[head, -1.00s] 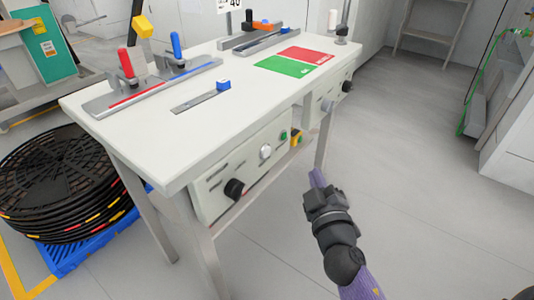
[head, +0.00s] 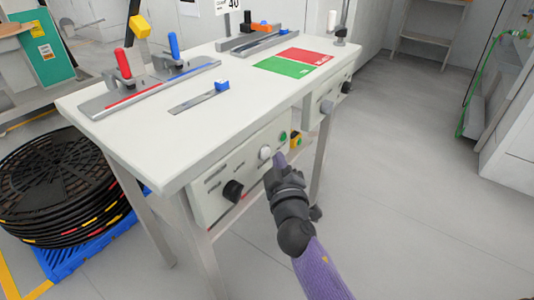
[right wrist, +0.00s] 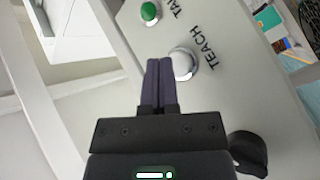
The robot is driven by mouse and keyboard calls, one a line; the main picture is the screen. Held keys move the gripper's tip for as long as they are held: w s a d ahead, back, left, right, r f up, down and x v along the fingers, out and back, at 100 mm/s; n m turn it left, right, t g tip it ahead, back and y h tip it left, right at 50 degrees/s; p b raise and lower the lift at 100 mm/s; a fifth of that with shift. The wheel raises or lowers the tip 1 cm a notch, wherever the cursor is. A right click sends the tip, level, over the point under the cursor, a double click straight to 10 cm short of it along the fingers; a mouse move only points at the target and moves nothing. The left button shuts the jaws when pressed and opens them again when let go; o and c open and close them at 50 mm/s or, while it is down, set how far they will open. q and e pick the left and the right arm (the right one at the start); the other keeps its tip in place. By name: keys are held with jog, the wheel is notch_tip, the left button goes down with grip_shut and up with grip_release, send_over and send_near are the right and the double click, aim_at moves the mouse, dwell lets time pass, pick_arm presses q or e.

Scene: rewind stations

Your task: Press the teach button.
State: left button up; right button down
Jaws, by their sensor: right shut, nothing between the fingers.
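The teach button is a silver-white dome (head: 265,152) on the grey front panel of the table. In the right wrist view the dome (right wrist: 183,64) sits beside the printed word TEACH. My right gripper (head: 279,159) is shut and empty, its fingers pointing at the panel just right of the dome. In the right wrist view its closed fingertips (right wrist: 160,62) overlap the dome's left edge. I cannot tell whether they touch it. My left gripper is not in view.
A green button (head: 283,136) and a black knob (head: 232,190) flank the dome on the panel. The white tabletop (head: 140,137) carries clamps, rails and red and green mats. Black reels (head: 55,185) stand on a blue pallet at left. Floor at right is clear.

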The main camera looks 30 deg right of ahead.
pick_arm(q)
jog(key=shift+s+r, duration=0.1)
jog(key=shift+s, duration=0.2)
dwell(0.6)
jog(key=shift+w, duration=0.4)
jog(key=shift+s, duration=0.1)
pick_arm(e)
jog(key=shift+w, duration=0.1)
dwell(0.3)
jog(key=shift+w+a, duration=0.2)
jog(key=shift+w, duration=0.1)
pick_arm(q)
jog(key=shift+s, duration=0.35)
